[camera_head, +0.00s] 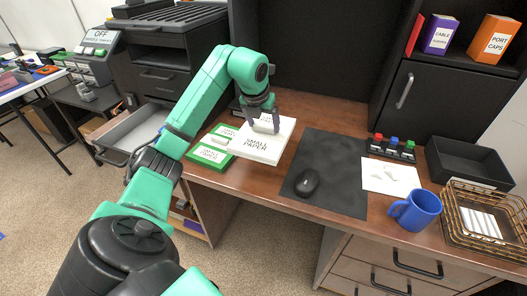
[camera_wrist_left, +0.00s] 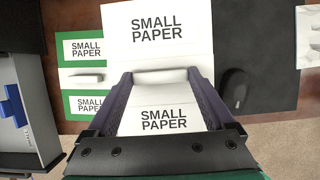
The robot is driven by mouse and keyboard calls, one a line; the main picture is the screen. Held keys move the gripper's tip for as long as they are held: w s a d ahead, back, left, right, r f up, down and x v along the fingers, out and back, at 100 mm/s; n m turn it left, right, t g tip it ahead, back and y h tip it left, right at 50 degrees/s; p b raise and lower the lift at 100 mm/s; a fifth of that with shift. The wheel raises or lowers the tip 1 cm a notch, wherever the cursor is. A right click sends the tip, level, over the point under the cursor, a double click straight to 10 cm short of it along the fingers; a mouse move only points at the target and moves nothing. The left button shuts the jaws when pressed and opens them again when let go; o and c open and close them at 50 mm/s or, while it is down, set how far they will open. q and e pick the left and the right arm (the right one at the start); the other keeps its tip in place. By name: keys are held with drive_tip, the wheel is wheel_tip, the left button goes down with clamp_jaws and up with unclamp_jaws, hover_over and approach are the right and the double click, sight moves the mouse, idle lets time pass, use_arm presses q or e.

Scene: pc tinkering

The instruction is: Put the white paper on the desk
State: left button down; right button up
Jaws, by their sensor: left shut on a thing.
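The white paper (camera_head: 271,149) is a flat white block lettered SMALL PAPER, at the middle of the brown desk (camera_head: 335,118) in the head view. It fills the centre of the left wrist view (camera_wrist_left: 160,45) and has a raised white bar across its middle. My left gripper (camera_head: 264,123) is over the block, its dark fingers shut on that bar (camera_wrist_left: 160,78). The block is at or just above the desk top; I cannot tell whether it touches. Its left side overlaps the view of a green-and-white SMALL PAPER piece (camera_head: 208,154). My right gripper is not in view.
A dark mat (camera_head: 330,190) with a black mouse (camera_head: 307,182) lies right of the paper. Beyond are a white sheet (camera_head: 391,177), a blue mug (camera_head: 416,210), a wire basket (camera_head: 482,212) and a black tray (camera_head: 470,165). An open drawer (camera_head: 140,130) stands left of the desk.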

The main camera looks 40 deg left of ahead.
sight(261, 138)
use_arm(q)
wheel_tip(261, 138, down, 10)
drive_tip(key=shift+r, duration=0.2)
drive_tip(key=shift+f, duration=0.1)
unclamp_jaws()
drive_tip(key=v, duration=1.2)
drive_tip(key=shift+s+d, duration=0.1)
